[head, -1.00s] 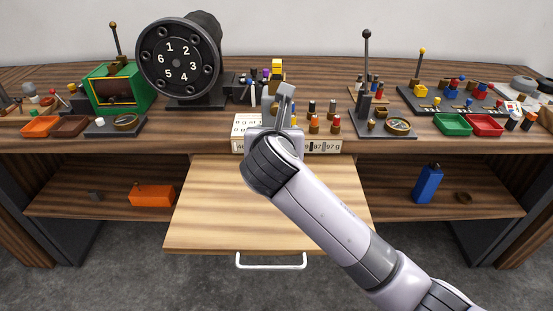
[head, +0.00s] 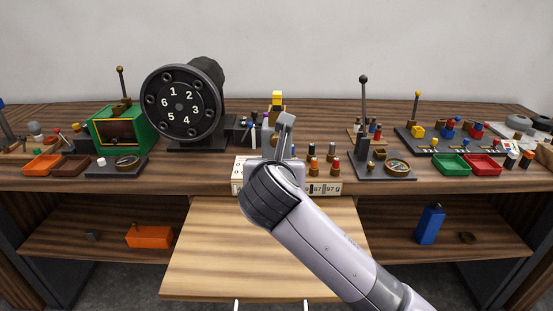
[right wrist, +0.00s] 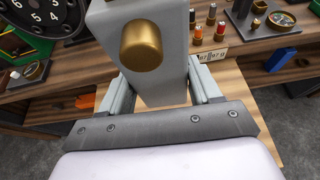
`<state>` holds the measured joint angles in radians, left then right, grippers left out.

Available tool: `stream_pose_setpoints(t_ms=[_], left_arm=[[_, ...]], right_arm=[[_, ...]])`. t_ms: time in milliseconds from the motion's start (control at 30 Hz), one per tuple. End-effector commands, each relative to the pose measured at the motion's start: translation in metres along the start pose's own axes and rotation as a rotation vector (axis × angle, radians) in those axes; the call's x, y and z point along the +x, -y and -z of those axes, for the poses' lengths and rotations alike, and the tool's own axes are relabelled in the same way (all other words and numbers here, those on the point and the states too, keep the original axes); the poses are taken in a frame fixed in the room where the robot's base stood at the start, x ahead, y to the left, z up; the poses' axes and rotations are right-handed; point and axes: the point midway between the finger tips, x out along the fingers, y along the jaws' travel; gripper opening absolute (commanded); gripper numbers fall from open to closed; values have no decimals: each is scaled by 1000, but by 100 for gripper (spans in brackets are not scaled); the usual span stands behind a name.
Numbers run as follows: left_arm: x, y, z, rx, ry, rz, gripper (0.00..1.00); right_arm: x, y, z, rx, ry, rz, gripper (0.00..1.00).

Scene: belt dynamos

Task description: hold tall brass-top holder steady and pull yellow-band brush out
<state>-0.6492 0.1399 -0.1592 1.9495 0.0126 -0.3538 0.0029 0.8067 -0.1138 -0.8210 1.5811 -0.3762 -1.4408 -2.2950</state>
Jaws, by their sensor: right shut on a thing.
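My right gripper (head: 283,145) is over the front middle of the bench, above the pale weighing strip. In the right wrist view the two fingers of my right gripper (right wrist: 157,88) are closed on the sides of a tall grey holder (right wrist: 168,82) with a round brass top (right wrist: 141,45). The holder's lower part is hidden. In the head view the gripper and wrist hide much of what is held. I cannot make out the yellow-band brush for certain. My left gripper is in neither view.
A black numbered disc (head: 184,103) and a green box (head: 118,130) stand at left. A yellow-topped block (head: 277,99) stands behind my gripper. Green (head: 450,165) and red (head: 483,164) trays lie at right. A pale wooden board (head: 220,262) juts out below the bench front.

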Motion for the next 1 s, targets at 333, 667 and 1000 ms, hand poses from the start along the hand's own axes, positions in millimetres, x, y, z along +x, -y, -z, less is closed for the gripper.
stream_pose_setpoints(t_ms=[333,667,1000], left_arm=[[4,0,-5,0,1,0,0],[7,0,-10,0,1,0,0],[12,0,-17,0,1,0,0]], right_arm=[[13,0,32,0,3,-2,9],[26,0,61,-1,4,0,9],[38,0,92,-1,4,-2,9]])
